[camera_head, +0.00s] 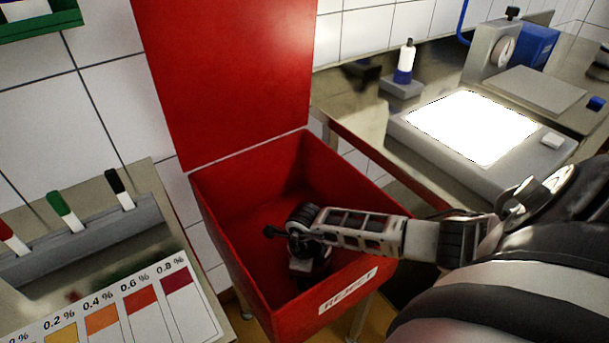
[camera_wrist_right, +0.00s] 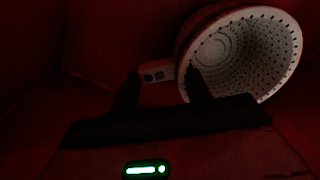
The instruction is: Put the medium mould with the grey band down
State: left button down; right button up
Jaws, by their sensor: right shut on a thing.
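The mould (camera_wrist_right: 245,52) is a white perforated cup in the right wrist view, tilted with its open mouth toward the camera. A pale tab (camera_wrist_right: 157,72) with small blue and grey squares sticks out from its side, between my right gripper's fingertips. My right gripper (camera_wrist_right: 163,84) is shut on this tab. The red light leaves the band's colour unclear. In the head view my right arm reaches into the red reject bin (camera_head: 235,245), with the wrist low inside; the mould is hidden there. I cannot tell whether the mould touches the bin. My left gripper is not in view.
The bin's red lid (camera_head: 228,70) stands open at the back. A colour chart (camera_head: 130,310) and a grey rack with marker pens (camera_head: 64,211) are at left. A lit panel (camera_head: 472,126) sits on the steel bench at right. The bin's walls surround my wrist.

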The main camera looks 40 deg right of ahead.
jog(key=o, duration=1.2)
jog(key=shift+c, duration=0.2)
jog(key=shift+r, duration=0.1)
notch_tip(320, 180, up, 12)
jog(key=p, duration=0.1)
